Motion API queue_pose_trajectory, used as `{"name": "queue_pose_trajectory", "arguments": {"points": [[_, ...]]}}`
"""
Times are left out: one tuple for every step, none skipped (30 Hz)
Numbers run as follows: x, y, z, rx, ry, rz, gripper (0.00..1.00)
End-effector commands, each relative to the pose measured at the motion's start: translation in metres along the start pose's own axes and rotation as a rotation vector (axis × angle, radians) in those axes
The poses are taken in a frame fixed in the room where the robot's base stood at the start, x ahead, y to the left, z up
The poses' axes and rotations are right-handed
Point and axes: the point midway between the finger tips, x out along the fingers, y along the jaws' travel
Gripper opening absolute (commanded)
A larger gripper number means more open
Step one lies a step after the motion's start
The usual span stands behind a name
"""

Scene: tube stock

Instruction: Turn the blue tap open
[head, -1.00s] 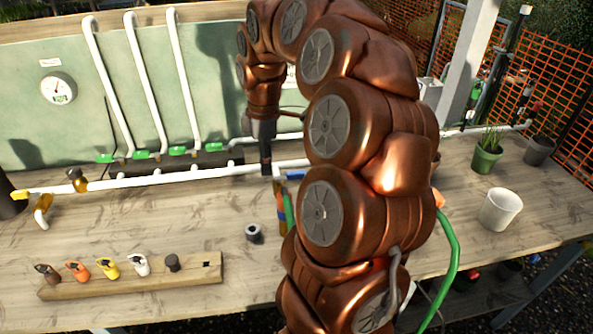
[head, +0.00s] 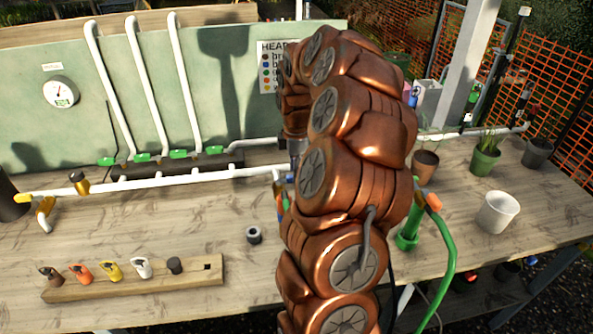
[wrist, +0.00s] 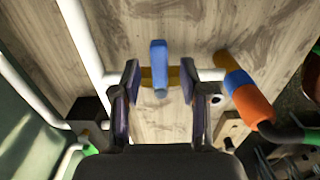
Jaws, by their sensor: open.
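The blue tap (wrist: 159,68) shows in the wrist view as a blue lever on a brass body, set in line with the white pipe (wrist: 85,40). My gripper (wrist: 160,75) is open, with one dark finger on each side of the blue lever. The lever stands between the fingertips, with a gap showing on both sides. In the head view my arm hides most of the tap and the fingers.
An orange and blue fitting (wrist: 245,95) is right of the gripper in the wrist view.

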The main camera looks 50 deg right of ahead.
Motion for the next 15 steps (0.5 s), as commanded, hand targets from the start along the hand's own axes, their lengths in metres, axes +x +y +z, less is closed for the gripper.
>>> {"name": "queue_pose_trajectory", "arguments": {"points": [[0.003, 0.0, 0.0, 0.001, 0.0, 0.0, 0.44], [0.005, 0.001, 0.001, 0.001, 0.0, 0.002, 0.44], [0.008, 0.001, 0.001, 0.002, 0.0, 0.003, 0.44], [0.01, 0.001, 0.001, 0.002, 0.001, 0.003, 0.44], [0.011, 0.001, 0.001, 0.002, 0.001, 0.003, 0.44], [0.012, 0.0, 0.0, 0.002, 0.001, 0.003, 0.44], [0.013, 0.0, 0.0, 0.002, 0.001, 0.003, 0.44], [0.014, 0.0, 0.0, 0.002, 0.001, 0.003, 0.44], [0.014, 0.0, 0.0, 0.002, 0.001, 0.003, 0.44], [0.014, 0.0, 0.0, 0.002, 0.001, 0.003, 0.44], [0.014, 0.0, 0.0, 0.002, 0.001, 0.003, 0.44], [0.014, 0.0, 0.0, 0.002, 0.001, 0.003, 0.44], [0.014, 0.0, 0.0, 0.002, 0.001, 0.003, 0.44], [0.014, 0.0, 0.0, 0.002, 0.001, 0.003, 0.44], [0.014, 0.0, 0.0, 0.001, 0.001, 0.003, 0.43]]}}
